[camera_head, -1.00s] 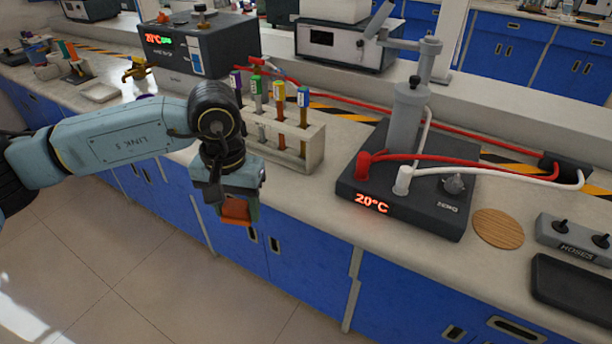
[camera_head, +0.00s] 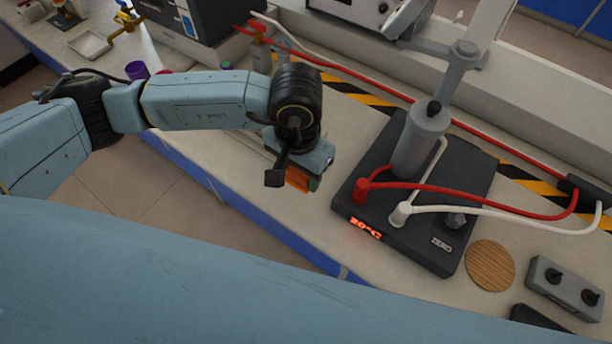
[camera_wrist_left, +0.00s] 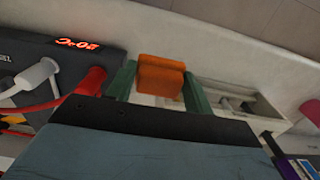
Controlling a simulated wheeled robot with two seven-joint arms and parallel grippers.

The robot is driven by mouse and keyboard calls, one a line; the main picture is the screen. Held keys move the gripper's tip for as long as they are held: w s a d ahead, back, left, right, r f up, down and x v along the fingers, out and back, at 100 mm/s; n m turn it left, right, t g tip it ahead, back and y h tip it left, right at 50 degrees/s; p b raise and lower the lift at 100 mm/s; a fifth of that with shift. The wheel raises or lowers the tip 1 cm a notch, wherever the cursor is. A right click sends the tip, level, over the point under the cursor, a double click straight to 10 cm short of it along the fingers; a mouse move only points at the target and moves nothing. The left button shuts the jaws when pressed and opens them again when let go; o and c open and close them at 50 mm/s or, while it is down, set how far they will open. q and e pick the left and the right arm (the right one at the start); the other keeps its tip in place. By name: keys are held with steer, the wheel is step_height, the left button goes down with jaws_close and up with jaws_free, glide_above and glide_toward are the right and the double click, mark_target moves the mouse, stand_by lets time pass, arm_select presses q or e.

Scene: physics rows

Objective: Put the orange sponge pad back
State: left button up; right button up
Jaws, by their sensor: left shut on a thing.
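The orange sponge pad (camera_head: 298,180) is held by my left gripper (camera_head: 304,184), which is above the counter, left of the black hotplate (camera_head: 410,240). In the left wrist view the pad (camera_wrist_left: 160,75) is pinched between the two green fingers. The counter's pale top lies beyond it. The arm partly hides the pad in the head view. My right gripper is not in view.
Red and white hoses (camera_head: 480,197) run over the hotplate. In the wrist view a pale rack (camera_wrist_left: 240,98) stands beside the gripper.

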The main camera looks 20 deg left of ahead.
arm_select(q)
glide_above(301, 205)
step_height(301, 205, down, 5)
steer(key=shift+f, duration=0.2)
steer(key=shift+w+f, duration=0.1)
steer(key=shift+f, duration=2.15)
steer(key=shift+f, duration=0.15)
steer(key=o, duration=1)
steer(key=shift+c, duration=0.2)
step_height(301, 205, up, 12)
steer(key=shift+r, duration=0.2)
